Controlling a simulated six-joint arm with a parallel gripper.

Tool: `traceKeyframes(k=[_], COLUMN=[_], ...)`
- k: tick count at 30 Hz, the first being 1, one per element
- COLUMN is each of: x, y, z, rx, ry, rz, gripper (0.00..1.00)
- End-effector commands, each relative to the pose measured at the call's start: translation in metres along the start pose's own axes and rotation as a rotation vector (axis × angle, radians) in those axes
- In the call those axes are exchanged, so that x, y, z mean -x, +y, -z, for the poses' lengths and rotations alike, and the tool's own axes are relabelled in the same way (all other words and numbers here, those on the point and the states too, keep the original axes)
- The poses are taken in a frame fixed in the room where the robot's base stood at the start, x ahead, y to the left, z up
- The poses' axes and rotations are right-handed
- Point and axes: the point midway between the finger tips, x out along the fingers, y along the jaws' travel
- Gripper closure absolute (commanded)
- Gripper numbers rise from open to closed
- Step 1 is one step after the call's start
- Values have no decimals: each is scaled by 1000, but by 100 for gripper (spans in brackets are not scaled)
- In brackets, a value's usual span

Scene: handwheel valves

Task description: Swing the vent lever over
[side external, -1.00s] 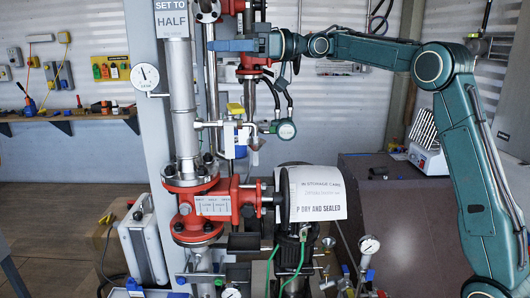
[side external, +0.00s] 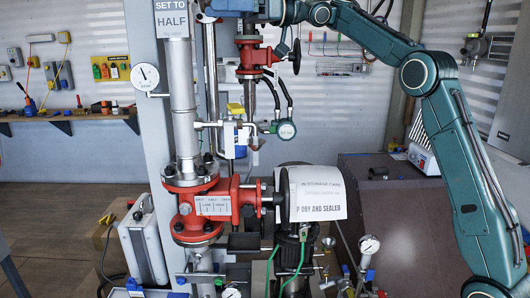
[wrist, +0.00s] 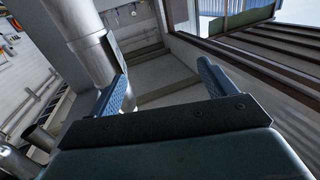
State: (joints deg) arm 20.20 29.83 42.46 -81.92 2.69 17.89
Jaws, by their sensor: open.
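My gripper (side external: 222,7) is at the top edge of the side external view, beside the upright pipe and partly cut off. In the wrist view its two blue fingers (wrist: 166,88) stand wide apart with nothing between them. A grey pipe (wrist: 86,35) passes behind the left finger; I cannot tell whether they touch. I cannot tell for sure which part is the vent lever. A small yellow handle (side external: 236,108) sits on the thin pipework well below my gripper. Small blue handles (side external: 190,277) sit low at the front.
A red flanged valve (side external: 212,205) with a dark handwheel (side external: 284,196) stands at centre. A smaller red valve (side external: 256,56) is higher up. A gauge (side external: 145,77) and a "SET TO HALF" sign (side external: 172,20) are at left.

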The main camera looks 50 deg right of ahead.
Motion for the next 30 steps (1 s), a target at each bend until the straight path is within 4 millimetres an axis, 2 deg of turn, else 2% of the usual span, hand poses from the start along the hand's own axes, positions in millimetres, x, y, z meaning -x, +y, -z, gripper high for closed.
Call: traceKeyframes(k=[11, 19, 26, 30], x=[0, 4, 18, 31], y=[0, 2, 10, 14], z=[2, -2, -18, -35], rx=[-1, -38, -197, -344], ry=[0, 1, 12, 25], rz=[0, -7, -38, -68], gripper=[17, 67, 67, 67])
